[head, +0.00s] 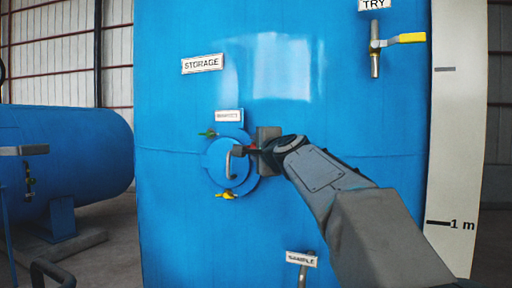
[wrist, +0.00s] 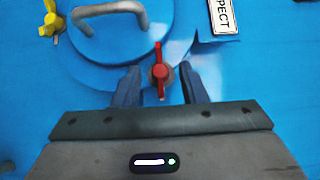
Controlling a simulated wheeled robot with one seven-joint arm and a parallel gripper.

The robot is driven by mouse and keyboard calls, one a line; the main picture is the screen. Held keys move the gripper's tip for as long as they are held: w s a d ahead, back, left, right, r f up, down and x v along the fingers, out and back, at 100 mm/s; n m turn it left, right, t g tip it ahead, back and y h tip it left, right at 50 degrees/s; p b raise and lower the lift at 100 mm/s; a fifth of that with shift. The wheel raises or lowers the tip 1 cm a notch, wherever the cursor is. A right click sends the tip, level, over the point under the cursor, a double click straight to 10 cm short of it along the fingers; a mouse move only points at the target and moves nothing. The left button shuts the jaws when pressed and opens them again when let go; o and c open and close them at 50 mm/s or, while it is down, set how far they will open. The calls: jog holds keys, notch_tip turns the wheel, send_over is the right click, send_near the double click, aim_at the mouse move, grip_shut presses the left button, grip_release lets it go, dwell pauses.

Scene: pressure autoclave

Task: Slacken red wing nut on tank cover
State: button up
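The red wing nut (wrist: 159,72) sits at the edge of the round blue tank cover (wrist: 100,75), on a grey round base. In the wrist view my gripper (wrist: 160,74) is open, with one dark finger on each side of the nut and a visible gap to each. In the head view my gripper (head: 258,150) is at the right side of the cover (head: 222,180), and only a bit of the red nut (head: 252,147) shows beside it. The cover has a grey bent handle (head: 231,165).
A green wing nut (head: 208,133) and a yellow wing nut (head: 226,195) sit on the cover's rim; the yellow one also shows in the wrist view (wrist: 50,20). A yellow-handled valve (head: 400,38) is at upper right. A pipe (head: 303,275) sticks out below. A label (head: 228,115) is above the cover.

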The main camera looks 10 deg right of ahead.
grip_shut()
jog(key=shift+r, duration=0.1)
